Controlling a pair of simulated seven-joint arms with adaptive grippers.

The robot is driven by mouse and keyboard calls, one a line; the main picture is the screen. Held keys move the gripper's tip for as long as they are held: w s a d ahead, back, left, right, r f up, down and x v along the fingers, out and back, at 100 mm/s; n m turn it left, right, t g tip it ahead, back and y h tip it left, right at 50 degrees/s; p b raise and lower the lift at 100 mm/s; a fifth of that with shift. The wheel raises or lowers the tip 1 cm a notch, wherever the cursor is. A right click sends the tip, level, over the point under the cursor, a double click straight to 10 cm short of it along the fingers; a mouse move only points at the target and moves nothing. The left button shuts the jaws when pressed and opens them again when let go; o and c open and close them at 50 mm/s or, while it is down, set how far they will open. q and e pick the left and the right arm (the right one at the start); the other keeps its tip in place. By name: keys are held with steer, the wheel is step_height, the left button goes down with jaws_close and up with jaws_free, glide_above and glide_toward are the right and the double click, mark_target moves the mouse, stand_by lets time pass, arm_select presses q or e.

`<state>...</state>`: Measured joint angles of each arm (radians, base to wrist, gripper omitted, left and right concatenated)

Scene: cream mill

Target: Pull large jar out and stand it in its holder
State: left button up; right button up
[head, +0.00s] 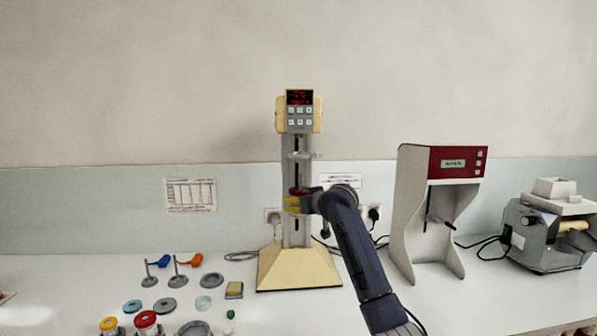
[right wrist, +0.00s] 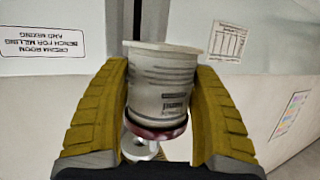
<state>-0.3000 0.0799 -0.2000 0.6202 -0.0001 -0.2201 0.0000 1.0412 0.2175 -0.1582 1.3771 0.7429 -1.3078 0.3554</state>
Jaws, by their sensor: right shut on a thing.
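The jar (right wrist: 160,90) is pale grey with dark markings and a dark red band at one end. In the right wrist view, which is upside down, it sits between my right gripper's yellow fingers (right wrist: 163,108), and they are shut on it. In the head view my right gripper (head: 292,204) is in front of the mill's column (head: 292,235). A red part of the jar (head: 298,190) shows just above the fingers; the rest is hidden. The mill's pale clamp (head: 300,155) is above, apart from the red part. I cannot tell which piece is the jar's holder. My left gripper is not in view.
Several small parts lie at the left front, including a grey ring (head: 193,328), a yellow-topped jar (head: 109,324), a red-topped jar (head: 146,320) and stands with blue and orange pieces. A red-topped machine (head: 440,165) and a grey mill (head: 545,235) stand at right.

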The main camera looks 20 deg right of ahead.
steer(key=shift+s+a, duration=0.15)
steer(key=shift+s, duration=0.75)
steer(key=shift+s+a, duration=0.15)
steer(key=shift+s, duration=0.7)
steer(key=shift+f, duration=0.1)
